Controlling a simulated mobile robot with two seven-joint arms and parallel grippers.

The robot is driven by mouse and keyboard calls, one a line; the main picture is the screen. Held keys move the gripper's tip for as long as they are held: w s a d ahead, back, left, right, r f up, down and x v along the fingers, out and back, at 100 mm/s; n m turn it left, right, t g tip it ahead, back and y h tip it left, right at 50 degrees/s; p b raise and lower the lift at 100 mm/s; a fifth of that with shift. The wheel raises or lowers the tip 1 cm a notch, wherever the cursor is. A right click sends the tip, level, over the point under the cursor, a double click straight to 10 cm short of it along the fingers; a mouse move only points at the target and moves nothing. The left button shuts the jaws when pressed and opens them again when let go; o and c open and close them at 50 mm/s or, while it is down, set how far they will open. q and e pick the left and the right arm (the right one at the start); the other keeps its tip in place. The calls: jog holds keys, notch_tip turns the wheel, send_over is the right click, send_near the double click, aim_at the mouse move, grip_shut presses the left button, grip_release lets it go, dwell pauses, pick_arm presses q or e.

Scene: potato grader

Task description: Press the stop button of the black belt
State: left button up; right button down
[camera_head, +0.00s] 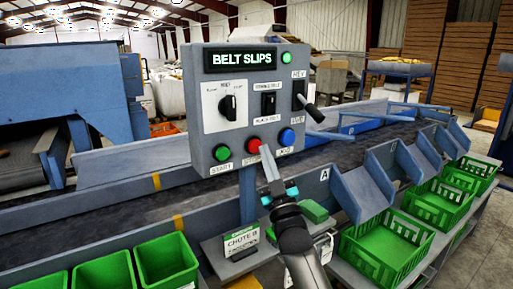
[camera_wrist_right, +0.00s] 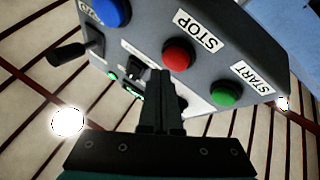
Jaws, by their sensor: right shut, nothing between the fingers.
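A grey control box (camera_head: 215,135) stands on a post beside the black belt (camera_head: 115,180). Its red stop button (camera_head: 253,145) sits in the bottom row, between the green start button (camera_head: 221,153) and a blue button (camera_head: 287,137). My right gripper (camera_head: 265,155) is shut and empty, its fingertips just in front of and below the red button. In the right wrist view, the red button (camera_wrist_right: 177,54) under the STOP label lies just beyond the shut fingertips (camera_wrist_right: 160,76), slightly to the right. I cannot tell whether they touch. My left gripper is out of view.
The box's display (camera_head: 241,58) reads BELT SLIPS, beside a lit green lamp (camera_head: 286,57). A knob, a switch and a black lever (camera_head: 305,103) are also on the box. Green crates (camera_head: 388,245) stand along the belt's near side.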

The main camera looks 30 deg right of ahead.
jog(key=shift+w, duration=0.2)
jog(key=shift+w, duration=0.25)
jog(key=shift+w+b, duration=0.4)
jog(key=shift+w, duration=0.1)
dwell(0.8)
jog(key=shift+s, duration=0.1)
jog(key=shift+s+p, duration=0.65)
jog(key=shift+s, duration=0.2)
jog(key=s+p, duration=0.3)
jog(key=s, duration=0.2)
jog(key=shift+d, duration=0.2)
